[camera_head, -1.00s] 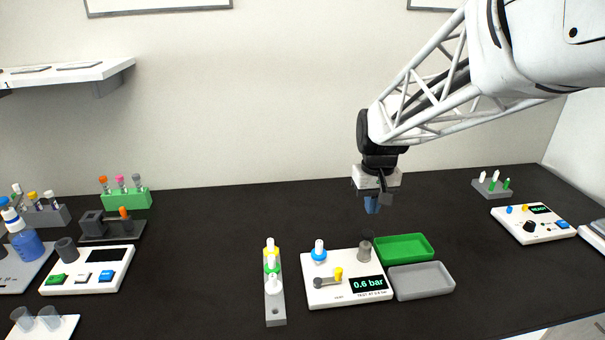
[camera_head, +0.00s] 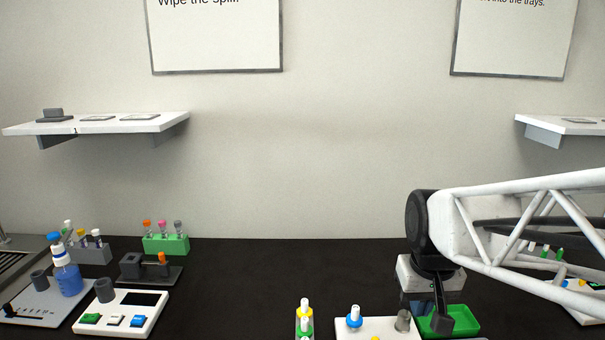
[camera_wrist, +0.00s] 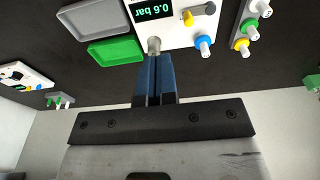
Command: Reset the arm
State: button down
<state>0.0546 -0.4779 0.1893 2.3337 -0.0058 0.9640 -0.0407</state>
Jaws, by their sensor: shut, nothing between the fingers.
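My gripper's two blue fingers (camera_wrist: 154,78) are shut together and empty in the wrist view. They point toward the grey stub (camera_wrist: 154,45) at the edge of the white pressure panel (camera_wrist: 176,28), whose display reads 0.6 bar. I cannot tell the gap between fingertips and stub. In the head view my gripper (camera_head: 420,308) is low at the right, partly hidden by my wrist, over the green tray (camera_head: 462,318) and beside the panel (camera_head: 378,328). My arm reaches in from the right edge.
A rack with coloured-capped vials (camera_head: 304,322) stands left of the panel. A grey tray (camera_wrist: 86,18) lies beside the green one. At the left are a white button box (camera_head: 122,312), a blue bottle (camera_head: 67,278) and a green vial rack (camera_head: 166,244). The middle table is clear.

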jog(key=s+a+t, duration=0.1)
jog(key=s, duration=0.9)
jog(key=shift+a+f, duration=0.3)
jog(key=shift+a, duration=0.1)
dwell(5.1)
